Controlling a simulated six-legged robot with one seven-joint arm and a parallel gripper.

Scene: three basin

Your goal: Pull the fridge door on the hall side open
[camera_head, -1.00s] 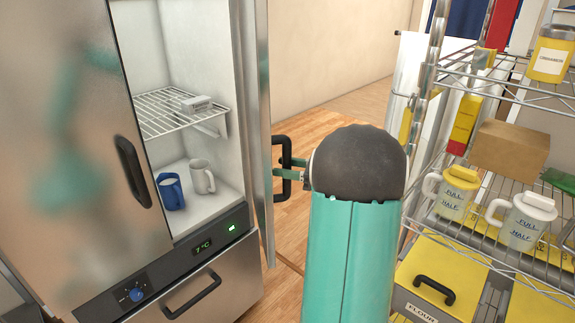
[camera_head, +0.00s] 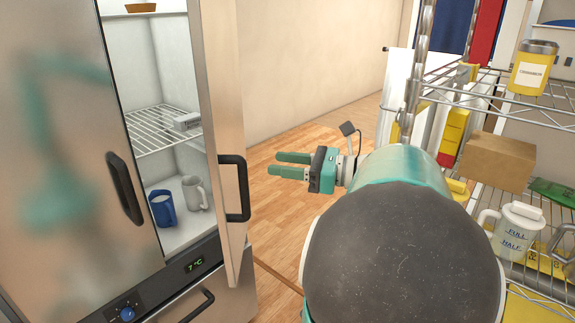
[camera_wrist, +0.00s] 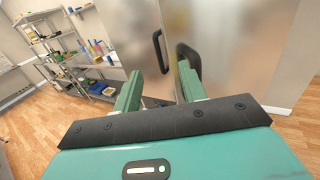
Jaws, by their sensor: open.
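The fridge's right-hand door (camera_head: 224,90) stands open, with the lit interior showing to its left. Its black handle (camera_head: 235,188) is on the outer face. My gripper (camera_head: 271,164) is open and empty, to the right of this handle, with its fingers pointing left. A gap of floor shows between the fingertips and the handle. In the wrist view the two green fingers (camera_wrist: 160,74) are spread apart toward the metal fridge front. Two black handles show past them there, one (camera_wrist: 158,50) between the fingers and one (camera_wrist: 188,58) by the right finger.
The fridge's left door (camera_head: 65,150) is closed and has its own handle (camera_head: 124,188). A blue mug (camera_head: 162,207) and a grey mug (camera_head: 195,192) stand inside. A wire shelf with a box (camera_head: 500,160) and jugs is close on the right. Wood floor lies between.

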